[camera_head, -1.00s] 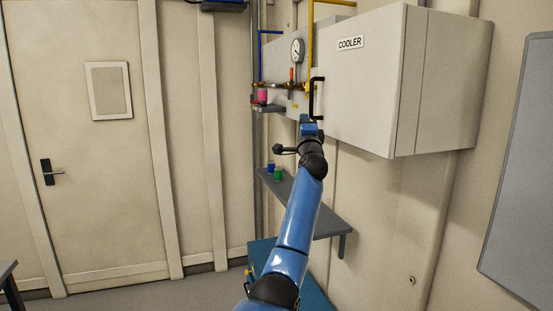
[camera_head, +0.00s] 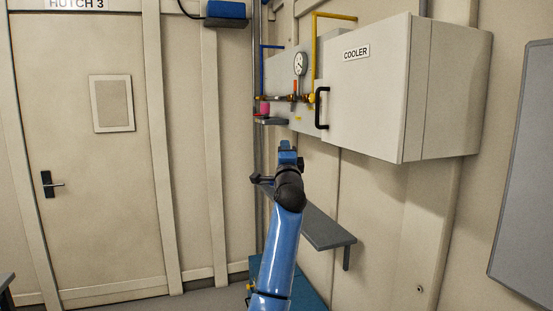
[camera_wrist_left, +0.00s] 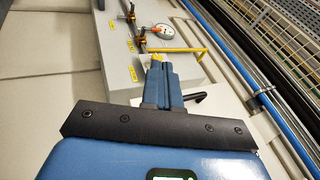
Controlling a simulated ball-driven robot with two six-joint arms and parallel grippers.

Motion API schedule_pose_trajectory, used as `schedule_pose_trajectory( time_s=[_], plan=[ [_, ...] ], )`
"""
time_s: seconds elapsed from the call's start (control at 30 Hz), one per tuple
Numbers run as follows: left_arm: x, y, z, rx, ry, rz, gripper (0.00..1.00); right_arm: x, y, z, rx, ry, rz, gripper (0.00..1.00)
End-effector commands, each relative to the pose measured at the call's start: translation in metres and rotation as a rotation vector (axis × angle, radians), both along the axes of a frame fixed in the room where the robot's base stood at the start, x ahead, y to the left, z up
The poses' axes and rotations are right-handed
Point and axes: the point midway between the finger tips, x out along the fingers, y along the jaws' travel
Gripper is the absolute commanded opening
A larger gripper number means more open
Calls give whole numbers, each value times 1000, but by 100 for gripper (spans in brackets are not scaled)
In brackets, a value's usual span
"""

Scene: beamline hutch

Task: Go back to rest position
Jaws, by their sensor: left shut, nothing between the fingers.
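My left gripper (camera_head: 287,150) is in the middle of the head view, at the end of my blue arm that rises from the bottom. It stands in front of the wall, left of and below the white cooler (camera_head: 375,95). In the left wrist view the two fingers of the gripper (camera_wrist_left: 160,65) lie together with nothing between them. The cooler's black handle (camera_head: 321,108) is apart from the gripper in the head view. My right gripper does not show in any view.
A grey shelf (camera_head: 325,230) is on the wall below the cooler. A small ledge (camera_head: 270,121) carries a pink item (camera_head: 265,108). A gauge (camera_head: 300,63) and yellow pipe (camera_head: 314,40) are beside the cooler. A door (camera_head: 90,160) is at left and a grey board (camera_head: 525,170) at right.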

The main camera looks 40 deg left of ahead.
Motion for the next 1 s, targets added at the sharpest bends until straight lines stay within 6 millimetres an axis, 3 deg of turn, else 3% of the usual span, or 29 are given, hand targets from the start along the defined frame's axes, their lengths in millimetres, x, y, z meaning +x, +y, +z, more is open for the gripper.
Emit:
schedule_pose_trajectory(
  time_s=[0.3, 0.73, 0.83, 0.93, 1.0],
  plan=[
    [-25, 9, -13, 1, -1, 0, 0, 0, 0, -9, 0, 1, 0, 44],
    [-28, 10, -12, 96, 68, 58, 0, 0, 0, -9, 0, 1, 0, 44],
    [-38, 12, -1, 260, 156, 197, 0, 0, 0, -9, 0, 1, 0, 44],
    [-65, 12, 21, 491, 268, 438, 0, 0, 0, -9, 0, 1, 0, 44],
    [-82, 11, 17, 647, 384, 618, 0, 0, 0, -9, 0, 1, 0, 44]
  ],
)
